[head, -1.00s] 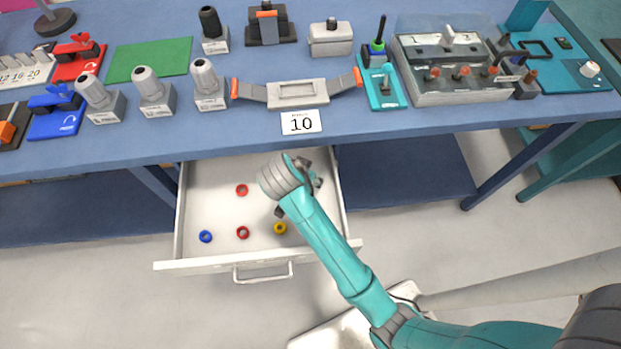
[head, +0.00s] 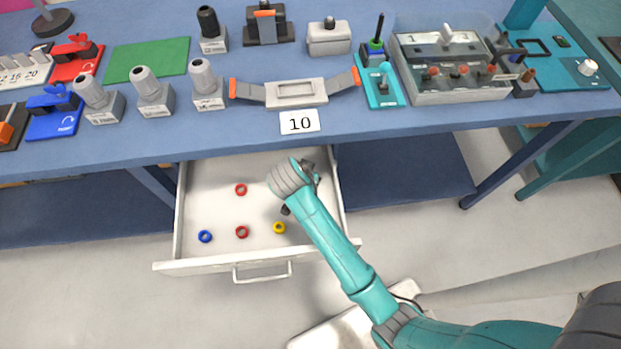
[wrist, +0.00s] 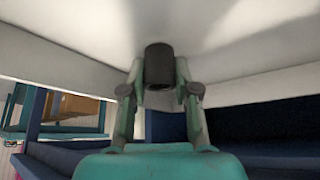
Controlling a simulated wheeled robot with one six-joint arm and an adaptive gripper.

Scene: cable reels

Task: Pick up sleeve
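The sleeve (wrist: 159,64) looks like a short dark cylinder in the wrist view. It sits between the two fingertips of my gripper (wrist: 160,76), which close on it from both sides. In the head view my gripper (head: 300,192) is over the right part of the open drawer, mostly hidden behind my own wrist. A small dark piece (head: 286,210) shows below the wrist; I cannot tell whether it is the sleeve or a finger.
The open white drawer (head: 205,262) holds two red rings (head: 241,189), a blue ring (head: 205,236) and a yellow ring (head: 279,227). The blue table (head: 225,140) overhangs its back and carries several fixtures, with a "10" card (head: 299,122) at its front edge.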

